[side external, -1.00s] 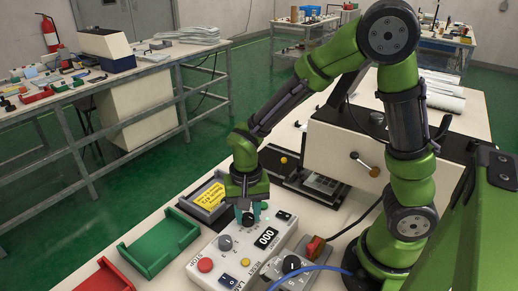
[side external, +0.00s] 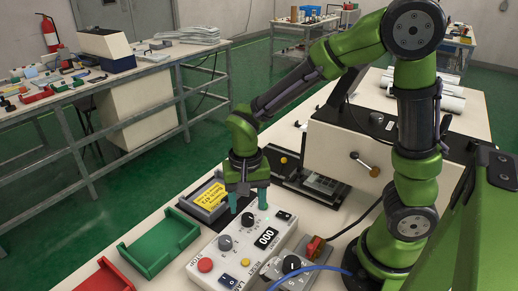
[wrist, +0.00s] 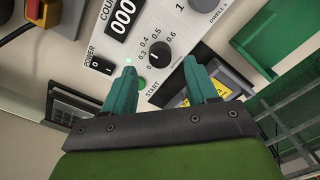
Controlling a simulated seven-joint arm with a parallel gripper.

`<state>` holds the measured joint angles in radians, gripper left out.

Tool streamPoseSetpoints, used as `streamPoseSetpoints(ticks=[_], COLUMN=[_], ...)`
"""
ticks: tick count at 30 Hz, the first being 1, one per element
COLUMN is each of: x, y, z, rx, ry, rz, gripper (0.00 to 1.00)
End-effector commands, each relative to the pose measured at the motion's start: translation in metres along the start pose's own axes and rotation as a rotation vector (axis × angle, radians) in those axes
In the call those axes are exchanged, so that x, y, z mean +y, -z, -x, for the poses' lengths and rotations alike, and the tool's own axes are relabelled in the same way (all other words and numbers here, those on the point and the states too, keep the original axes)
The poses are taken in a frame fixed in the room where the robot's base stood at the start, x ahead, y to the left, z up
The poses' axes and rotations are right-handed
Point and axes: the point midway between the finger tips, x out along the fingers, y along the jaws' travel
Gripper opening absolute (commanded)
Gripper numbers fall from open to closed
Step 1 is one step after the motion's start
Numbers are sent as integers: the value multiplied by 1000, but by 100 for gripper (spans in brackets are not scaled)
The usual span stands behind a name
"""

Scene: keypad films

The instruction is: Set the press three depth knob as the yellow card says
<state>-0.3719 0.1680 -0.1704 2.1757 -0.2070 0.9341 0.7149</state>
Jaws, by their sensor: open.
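My gripper (side external: 248,200) is open and empty, its teal fingers just above the grey control box (side external: 212,270). Below and between them is a dark round knob (side external: 248,219). In the wrist view this knob (wrist: 160,63) has a scale around it with 0.3, 0.4, 0.5 and 0.6; its exact pointer setting is too small to read. The fingers look clear of it. The yellow card (side external: 211,197) lies in a dark tray behind the box. In the wrist view a finger partly hides the card (wrist: 224,90), and its writing is not legible.
A second knob (side external: 225,242), marked DWELL in the wrist view, sits near the first. The box also has a 000 counter (side external: 266,237), a power switch (side external: 284,215) and a red stop button (side external: 205,265). Green (side external: 150,265) and red bins stand left.

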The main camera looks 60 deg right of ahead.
Motion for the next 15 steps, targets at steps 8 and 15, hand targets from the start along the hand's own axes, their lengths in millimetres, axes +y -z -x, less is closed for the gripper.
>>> streamPoseSetpoints(ticks=[8, 15], x=[-1, -1], y=[1, 0], z=[72, 116], rx=[5, 2], ry=[8, 4], rz=[0, -1], gripper=[58, 58])
